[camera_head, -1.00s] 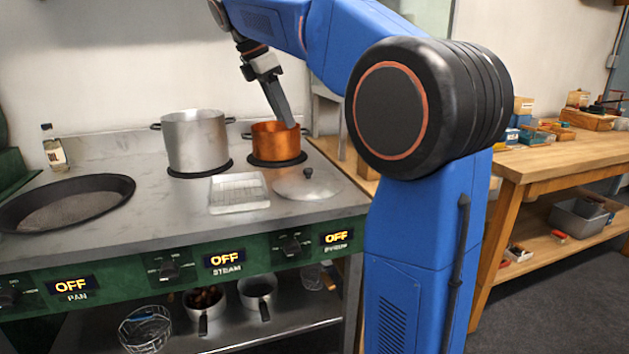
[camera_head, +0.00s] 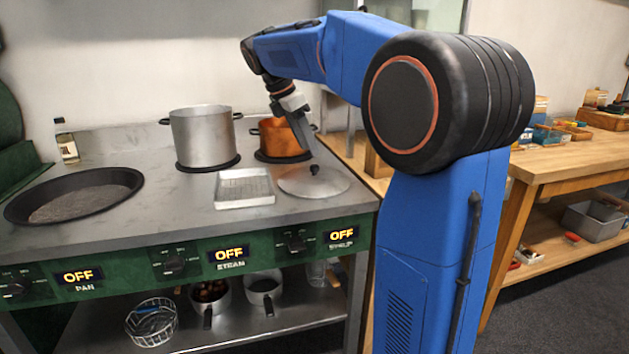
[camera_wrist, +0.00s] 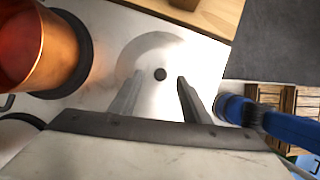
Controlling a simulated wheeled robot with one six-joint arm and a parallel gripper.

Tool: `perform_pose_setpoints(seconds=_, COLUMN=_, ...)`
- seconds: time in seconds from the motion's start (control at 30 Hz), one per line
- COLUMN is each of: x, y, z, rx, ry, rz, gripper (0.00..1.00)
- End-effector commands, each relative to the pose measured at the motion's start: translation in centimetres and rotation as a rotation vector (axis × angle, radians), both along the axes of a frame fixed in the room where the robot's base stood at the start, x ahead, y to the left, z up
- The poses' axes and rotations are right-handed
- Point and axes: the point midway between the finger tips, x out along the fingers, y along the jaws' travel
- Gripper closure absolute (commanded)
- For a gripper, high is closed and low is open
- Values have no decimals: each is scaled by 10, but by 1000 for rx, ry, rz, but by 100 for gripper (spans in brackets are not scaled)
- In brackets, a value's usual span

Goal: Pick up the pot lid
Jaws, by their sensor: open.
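The pot lid (camera_head: 313,182) lies flat on the stove top, a shiny metal disc with a small dark knob. It also shows in the wrist view (camera_wrist: 150,52), its knob (camera_wrist: 160,74) just past and between the fingertips. My gripper (camera_head: 305,143) is above the far side of the lid, pointing down toward it. In the wrist view my gripper (camera_wrist: 158,82) is open, with its two fingers apart and nothing between them. Whether the fingertips touch the lid cannot be told.
A copper pot (camera_head: 279,139) stands just behind my gripper. A large steel pot (camera_head: 203,137) stands left of it. A white rectangular tray (camera_head: 243,187) lies close to the lid's left. A dark pan (camera_head: 75,195) is at far left. The counter's right edge is near the lid.

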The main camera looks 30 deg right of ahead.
Motion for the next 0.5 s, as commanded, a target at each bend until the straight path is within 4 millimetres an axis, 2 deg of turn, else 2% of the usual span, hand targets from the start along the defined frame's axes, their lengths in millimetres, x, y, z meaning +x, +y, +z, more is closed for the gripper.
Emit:
perform_pose_setpoints(seconds=0.17, x=-1, y=-2, z=-9, rx=0, ry=0, rz=0, gripper=57)
perform_pose_setpoints(seconds=0.5, x=-3, y=-12, z=-49, rx=0, ry=0, rz=-1, gripper=57)
